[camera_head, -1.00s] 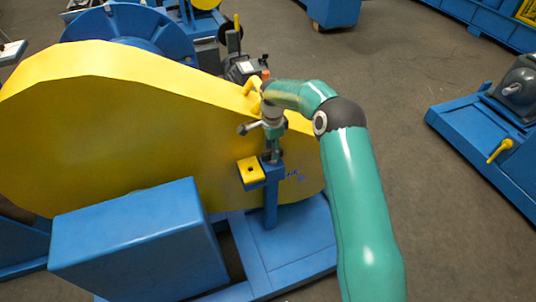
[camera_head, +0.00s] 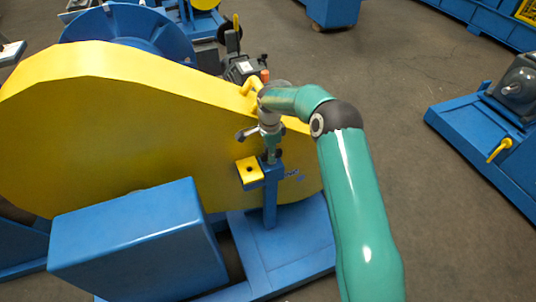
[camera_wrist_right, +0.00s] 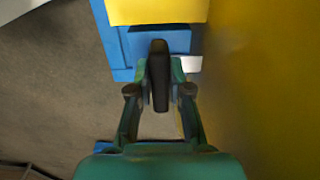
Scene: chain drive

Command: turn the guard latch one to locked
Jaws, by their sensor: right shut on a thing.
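The large yellow chain guard (camera_head: 110,130) fills the left and middle of the head view; it also shows at the right of the wrist view (camera_wrist_right: 260,90). A blue post (camera_head: 270,205) with a yellow block (camera_head: 250,171) stands before its right end. My right gripper (camera_head: 272,154) points down at the top of this post, close to the guard's face. In the wrist view my right gripper (camera_wrist_right: 160,88) is shut on a dark, upright-looking handle (camera_wrist_right: 158,70), apparently the guard latch. In the head view the gripper mostly hides the latch, and its lock position cannot be read.
A blue box (camera_head: 140,240) stands in front of the guard at the lower left. A blue base frame (camera_head: 290,245) lies below the post. A blue stand with a yellow handle (camera_head: 500,149) is at the far right. Bare floor (camera_head: 420,200) lies between.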

